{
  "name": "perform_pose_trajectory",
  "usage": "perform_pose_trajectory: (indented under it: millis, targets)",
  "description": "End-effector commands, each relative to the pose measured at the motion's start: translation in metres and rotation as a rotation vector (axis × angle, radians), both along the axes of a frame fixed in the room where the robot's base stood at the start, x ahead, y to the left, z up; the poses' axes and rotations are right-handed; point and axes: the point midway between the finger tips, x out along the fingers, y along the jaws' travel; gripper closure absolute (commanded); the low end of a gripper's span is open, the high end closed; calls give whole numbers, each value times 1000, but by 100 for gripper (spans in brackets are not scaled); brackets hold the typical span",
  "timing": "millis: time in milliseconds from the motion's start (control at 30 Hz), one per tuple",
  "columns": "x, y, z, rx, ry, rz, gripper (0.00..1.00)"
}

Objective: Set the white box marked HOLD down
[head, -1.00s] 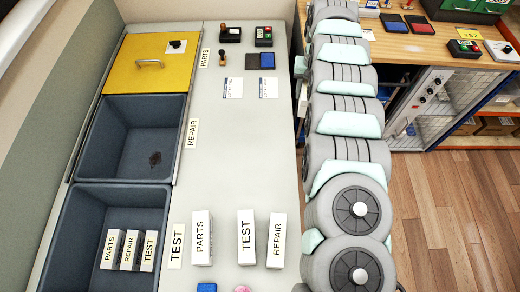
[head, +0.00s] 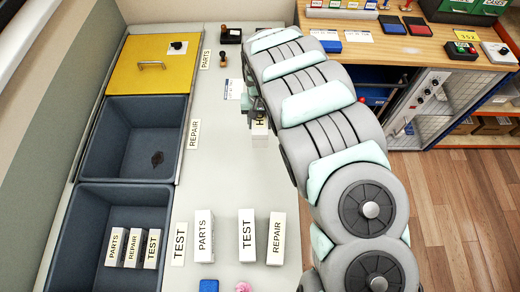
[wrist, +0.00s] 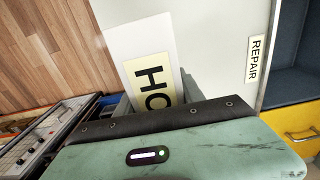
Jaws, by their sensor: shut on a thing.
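The white box (head: 260,124) with a cream HOLD label is partly hidden by my arm in the head view; only its first letter shows. In the wrist view the box (wrist: 140,42) sticks out beyond my gripper, with "HO" readable on its label. My gripper (head: 256,100) is shut on it over the grey worktop (head: 228,165), toward its right side. In the wrist view the gripper's green housing covers the lower part. I cannot tell whether the box touches the worktop.
White boxes marked PARTS (head: 204,236), TEST (head: 247,235) and REPAIR (head: 276,238) stand at the near end. Left are two open grey bins (head: 120,190), the near one holding several boxes, and a yellow lid (head: 150,65). The worktop's middle is clear.

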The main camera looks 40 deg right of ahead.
Motion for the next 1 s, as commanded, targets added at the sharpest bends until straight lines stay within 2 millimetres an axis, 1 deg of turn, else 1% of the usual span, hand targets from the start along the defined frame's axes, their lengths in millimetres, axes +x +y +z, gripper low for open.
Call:
perform_pose_trajectory:
  millis: [33,133,300,500,600,867,1000]
  targets:
    - [-1,1,-14,4,1,0,100]
    - [-1,2,-36,6,1,0,100]
    - [-1,2,-70,8,1,-1,100]
    - [0,1,-104,5,-2,0,100]
    - [1,1,-116,4,-3,-1,100]
    - [0,0,-127,3,0,0,100]
    - [0,1,-140,3,0,-1,100]
